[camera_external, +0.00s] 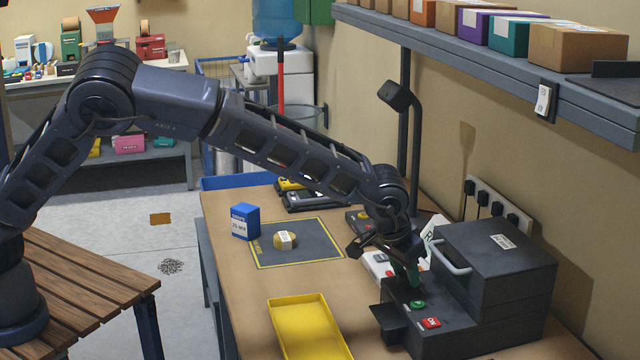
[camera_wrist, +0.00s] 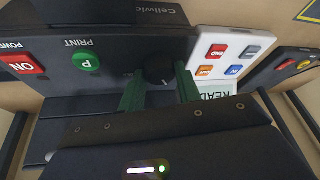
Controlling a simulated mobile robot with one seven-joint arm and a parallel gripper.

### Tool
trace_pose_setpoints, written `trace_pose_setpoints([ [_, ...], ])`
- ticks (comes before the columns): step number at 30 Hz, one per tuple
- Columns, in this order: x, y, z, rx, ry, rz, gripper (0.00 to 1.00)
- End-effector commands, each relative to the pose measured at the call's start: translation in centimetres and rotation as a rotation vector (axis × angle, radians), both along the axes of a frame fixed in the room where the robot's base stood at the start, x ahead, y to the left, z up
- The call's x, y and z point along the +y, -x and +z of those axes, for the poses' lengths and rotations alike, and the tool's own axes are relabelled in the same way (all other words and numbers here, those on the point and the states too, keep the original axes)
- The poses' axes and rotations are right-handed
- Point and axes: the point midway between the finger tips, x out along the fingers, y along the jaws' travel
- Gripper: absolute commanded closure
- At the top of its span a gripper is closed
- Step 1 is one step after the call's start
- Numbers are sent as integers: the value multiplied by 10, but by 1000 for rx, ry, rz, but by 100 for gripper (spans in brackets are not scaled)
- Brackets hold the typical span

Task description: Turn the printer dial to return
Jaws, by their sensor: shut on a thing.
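The printer (camera_external: 500,270) is a dark box with a silver handle at the right of the table. Its low front panel bears a green P button (camera_wrist: 86,61) under PRINT and a red ON button (camera_wrist: 22,64). The black round dial (camera_wrist: 158,69) sits on the same panel, beside the green button. My gripper (camera_wrist: 158,88) has its two green fingers on either side of the dial, shut on it. In the external view my gripper (camera_external: 408,278) reaches down to the printer's panel, and the arm hides the dial. A small light mark shows near the dial's edge; no dial position labels are readable.
A white keypad (camera_wrist: 225,55) with coloured buttons stands close beside the dial. A yellow tray (camera_external: 310,330), a grey mat (camera_external: 300,250) with a small yellow item, and a blue box (camera_external: 245,221) lie left of the printer. A shelf (camera_external: 480,55) with boxes hangs above.

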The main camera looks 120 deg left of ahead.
Motion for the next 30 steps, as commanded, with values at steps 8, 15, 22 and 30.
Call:
trace_pose_setpoints([
  [8, 2, 2, 1, -3, 1, -230, 89],
  [15, 2, 3, 1, -2, 0, -396, 89],
  [22, 2, 3, 1, -2, -1, -492, 89],
  [30, 2, 3, 0, -2, -1, -531, 89],
])
